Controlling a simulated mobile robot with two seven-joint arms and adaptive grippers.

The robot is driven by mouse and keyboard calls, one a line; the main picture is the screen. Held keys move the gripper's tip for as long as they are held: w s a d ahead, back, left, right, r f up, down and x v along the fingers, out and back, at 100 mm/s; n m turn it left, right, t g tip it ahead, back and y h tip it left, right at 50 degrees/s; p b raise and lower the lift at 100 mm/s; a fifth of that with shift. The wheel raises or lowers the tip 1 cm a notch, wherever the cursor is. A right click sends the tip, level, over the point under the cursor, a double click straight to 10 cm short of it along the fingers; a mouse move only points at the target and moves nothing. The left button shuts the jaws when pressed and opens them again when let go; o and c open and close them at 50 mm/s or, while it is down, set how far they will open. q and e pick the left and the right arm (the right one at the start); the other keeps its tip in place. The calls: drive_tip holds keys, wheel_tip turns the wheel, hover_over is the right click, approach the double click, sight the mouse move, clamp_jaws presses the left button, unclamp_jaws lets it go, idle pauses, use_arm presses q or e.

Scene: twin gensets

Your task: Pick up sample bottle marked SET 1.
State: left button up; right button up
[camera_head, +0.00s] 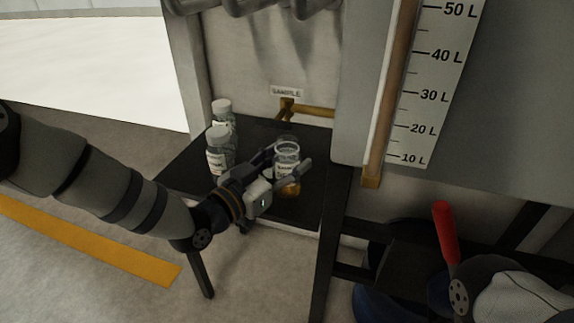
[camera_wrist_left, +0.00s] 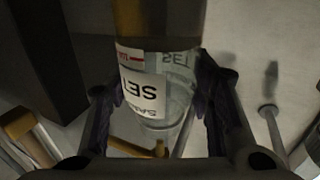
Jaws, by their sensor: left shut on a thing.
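My left gripper (camera_head: 292,162) is shut around a clear bottle (camera_head: 287,150) with a white label and amber liquid at its bottom. In the head view the bottle is roughly upright over the dark shelf; I cannot tell if it touches it. In the left wrist view the same bottle (camera_wrist_left: 158,85) sits between the fingers, its label upside down in the picture. The label reads "SET"; its number is not readable. Two other capped bottles stand left of it, one in front (camera_head: 219,160) and one behind (camera_head: 222,110).
The dark shelf (camera_head: 258,133) carries the bottles. A brass tap (camera_head: 290,108) under a SAMPLE sign (camera_head: 287,92) projects behind the held bottle. A litre scale (camera_head: 435,80) on a grey tank stands at right. A red handle (camera_head: 445,232) rises at lower right.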

use_arm(q)
drive_tip(key=shift+r, duration=0.95)
drive_tip(key=shift+s+a+r, duration=0.15)
drive_tip(key=p+v, duration=0.2)
drive_tip(key=v, duration=1.5)
drive_tip(key=shift+a+p, duration=0.2)
drive_tip(key=shift+p, duration=0.1)
drive_tip(key=shift+s, duration=0.2)
drive_tip(key=shift+w, duration=0.1)
